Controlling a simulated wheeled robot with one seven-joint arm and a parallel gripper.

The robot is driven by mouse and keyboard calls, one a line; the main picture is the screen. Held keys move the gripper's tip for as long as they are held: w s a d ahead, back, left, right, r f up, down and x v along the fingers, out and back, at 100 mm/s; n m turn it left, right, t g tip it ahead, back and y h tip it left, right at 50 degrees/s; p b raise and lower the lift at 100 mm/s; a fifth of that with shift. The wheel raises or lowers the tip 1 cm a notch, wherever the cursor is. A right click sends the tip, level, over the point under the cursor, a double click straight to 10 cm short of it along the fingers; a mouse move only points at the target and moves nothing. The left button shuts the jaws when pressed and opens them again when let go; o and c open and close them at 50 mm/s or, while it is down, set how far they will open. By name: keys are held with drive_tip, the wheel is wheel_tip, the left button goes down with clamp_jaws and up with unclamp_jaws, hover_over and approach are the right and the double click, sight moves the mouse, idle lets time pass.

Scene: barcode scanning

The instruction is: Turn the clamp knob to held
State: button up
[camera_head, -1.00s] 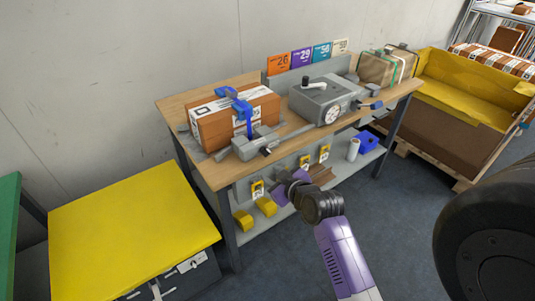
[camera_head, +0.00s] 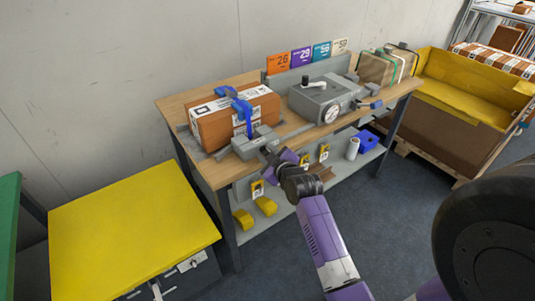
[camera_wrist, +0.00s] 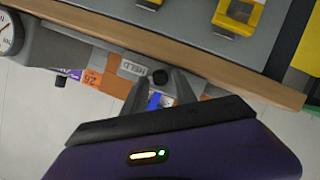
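The clamp has a blue arm (camera_head: 240,106) over a brown box (camera_head: 215,125) and a grey housing (camera_head: 252,143) at the bench's front edge. In the wrist view, the housing bears a "HELD" label (camera_wrist: 133,69) and a small black round part (camera_wrist: 158,75), which may be the knob. My gripper (camera_head: 273,153) is at the front of the housing and hides the knob area in the head view. In the wrist view its fingers (camera_wrist: 160,88) stand apart, with blue showing between them; contact cannot be told.
A grey device with a dial (camera_head: 332,113) stands right of the clamp. Numbered cards (camera_head: 302,57) line the back. The wooden bench edge (camera_wrist: 165,47) runs close to my gripper. Yellow pieces (camera_head: 265,206) lie on the lower shelf (camera_head: 285,208). A yellow-topped cabinet (camera_head: 130,225) stands left.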

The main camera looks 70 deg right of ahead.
clamp_jaws()
drive_tip(key=shift+m, duration=0.3)
drive_tip(key=shift+s+d+r+m+y+p, duration=0.1)
drive_tip(key=shift+d+r+m+y+p, duration=0.05)
drive_tip(key=shift+m+y+p, duration=0.35)
drive_tip(key=shift+s+d+m+t+y+b, duration=0.15)
drive_tip(key=shift+m+t+y+b, duration=0.15)
drive_tip(key=shift+m+t+y, duration=0.8)
drive_tip(key=shift+m+g, duration=0.4)
drive_tip(key=shift+g, duration=0.1)
unclamp_jaws()
